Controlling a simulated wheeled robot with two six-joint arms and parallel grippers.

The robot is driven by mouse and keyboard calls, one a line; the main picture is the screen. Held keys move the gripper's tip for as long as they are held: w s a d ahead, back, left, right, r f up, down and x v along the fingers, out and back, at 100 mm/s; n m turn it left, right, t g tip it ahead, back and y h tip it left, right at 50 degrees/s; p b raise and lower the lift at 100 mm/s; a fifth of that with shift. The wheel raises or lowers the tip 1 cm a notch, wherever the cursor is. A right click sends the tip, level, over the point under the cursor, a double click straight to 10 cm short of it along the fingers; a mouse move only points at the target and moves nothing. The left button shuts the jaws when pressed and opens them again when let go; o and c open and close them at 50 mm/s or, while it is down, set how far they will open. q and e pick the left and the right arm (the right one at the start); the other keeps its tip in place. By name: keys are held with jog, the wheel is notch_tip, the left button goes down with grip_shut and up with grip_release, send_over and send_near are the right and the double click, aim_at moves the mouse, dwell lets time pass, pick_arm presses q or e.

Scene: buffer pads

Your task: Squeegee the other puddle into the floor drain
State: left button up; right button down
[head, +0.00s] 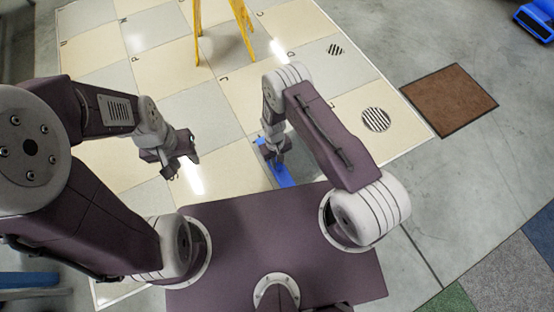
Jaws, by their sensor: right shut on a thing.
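My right gripper (274,154) is shut on a blue tool, the squeegee (284,177), low over the tiled floor just in front of my base. Its lower part is hidden by my base and arm. My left gripper (181,167) hangs to the left, apart from the squeegee; its jaw gap is too small to make out. A round striped grate, like a floor drain (376,120), lies in a cream tile to the right. A smaller striped round grate (335,49) lies further back. I cannot clearly tell a puddle from the grey tiles and bright glare.
A yellow stand with splayed legs (198,32) stands on the tiles at the back. A brown mat (449,99) lies right of the tiled area. A blue object (537,20) is at the far right corner. Coloured carpet squares (490,280) lie lower right. Grey floor between is clear.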

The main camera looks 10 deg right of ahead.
jog(key=shift+f, duration=0.15)
jog(key=shift+f+b, duration=0.4)
jog(key=shift+f, duration=0.3)
dwell(0.6)
